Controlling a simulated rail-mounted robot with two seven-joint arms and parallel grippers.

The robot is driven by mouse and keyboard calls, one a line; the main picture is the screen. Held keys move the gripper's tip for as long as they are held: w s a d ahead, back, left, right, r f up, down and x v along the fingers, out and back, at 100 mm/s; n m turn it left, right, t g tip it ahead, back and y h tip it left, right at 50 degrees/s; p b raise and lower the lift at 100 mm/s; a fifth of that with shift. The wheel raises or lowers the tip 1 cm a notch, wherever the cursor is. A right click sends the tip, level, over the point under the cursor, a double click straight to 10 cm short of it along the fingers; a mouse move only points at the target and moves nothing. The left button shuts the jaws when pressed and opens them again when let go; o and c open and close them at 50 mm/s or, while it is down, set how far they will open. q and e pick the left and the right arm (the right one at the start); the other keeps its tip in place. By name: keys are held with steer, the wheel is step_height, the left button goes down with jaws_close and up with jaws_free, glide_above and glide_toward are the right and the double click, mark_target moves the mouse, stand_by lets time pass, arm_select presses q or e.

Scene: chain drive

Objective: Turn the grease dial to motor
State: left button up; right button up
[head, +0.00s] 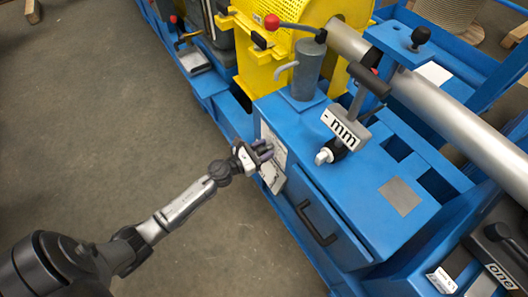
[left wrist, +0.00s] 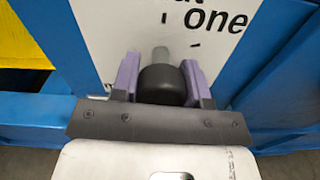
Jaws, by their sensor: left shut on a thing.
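The grease dial (left wrist: 165,86) is a black round knob with a grey pointer at its top. It sits in front of a white label plate (left wrist: 110,25) on the blue machine, and the word "one" is readable at the plate's upper right. Other lettering is cut off. My left gripper (left wrist: 165,78) is shut on the dial, with a purple finger pad on each side. In the head view my left gripper (head: 264,152) is at the machine's front face, over the white plate (head: 272,177), and hides the dial. My right gripper is not in view.
A drawer handle (head: 313,221) is to the right of the gripper. The floor (head: 90,130) at left is clear.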

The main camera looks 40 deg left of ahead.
arm_select(q)
steer(key=shift+m+b, duration=0.35)
steer(key=shift+m, duration=0.45)
steer(key=o, duration=0.9)
steer(key=shift+o, duration=0.2)
steer(key=shift+s, duration=0.15)
steer(key=v, duration=1.3)
steer(key=shift+s, duration=0.3)
steer(key=shift+a, duration=0.1)
